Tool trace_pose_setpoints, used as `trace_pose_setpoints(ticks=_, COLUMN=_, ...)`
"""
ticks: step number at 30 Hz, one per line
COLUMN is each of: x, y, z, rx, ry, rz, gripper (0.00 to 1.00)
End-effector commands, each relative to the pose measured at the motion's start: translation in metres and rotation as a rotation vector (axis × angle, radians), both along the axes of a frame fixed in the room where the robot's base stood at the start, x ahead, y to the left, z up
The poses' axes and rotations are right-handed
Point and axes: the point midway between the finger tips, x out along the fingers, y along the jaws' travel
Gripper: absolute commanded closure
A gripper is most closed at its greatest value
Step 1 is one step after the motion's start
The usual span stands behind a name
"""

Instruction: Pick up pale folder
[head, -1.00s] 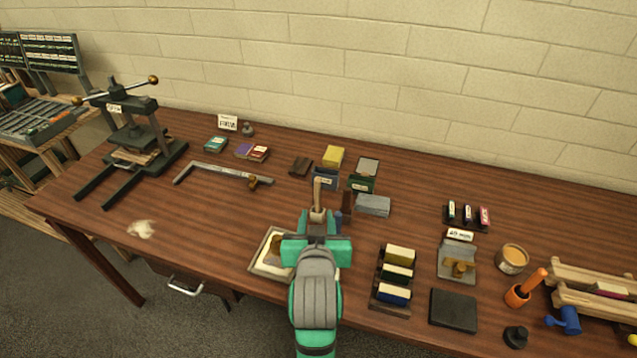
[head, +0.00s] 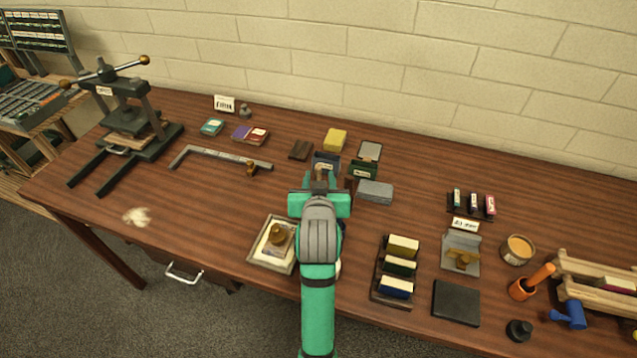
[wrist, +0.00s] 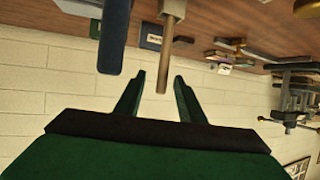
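My gripper (wrist: 160,77) is open in the wrist view, its two dark green fingers spread apart. A pale tan rod (wrist: 170,40), which looks like the pale folder, enters from the top edge, and its tip reaches between the fingertips without visibly touching either finger. In the head view my gripper (head: 320,186) is over the middle of the table, and my arm hides most of what lies under it. The rod is not clear in that view. I cannot tell what holds the rod at its base.
A blue upright piece (wrist: 114,35) stands close beside the rod. A grey box (head: 375,191) is right of my gripper, and a framed tray (head: 256,250) is at lower left. A rack (head: 392,296) of coloured blocks is at lower right. The left front of the table is mostly clear.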

Motion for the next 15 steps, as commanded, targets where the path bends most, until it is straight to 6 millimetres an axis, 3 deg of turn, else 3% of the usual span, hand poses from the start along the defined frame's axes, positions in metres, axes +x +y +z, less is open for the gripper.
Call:
trace_pose_setpoints(ticks=6, x=0.026, y=0.003, z=-0.012, rx=0.0, ry=0.0, rz=0.005, gripper=0.64)
trace_pose_setpoints(ticks=15, x=0.03, y=0.004, z=-0.014, rx=0.0, ry=-0.001, rz=0.005, gripper=0.64)
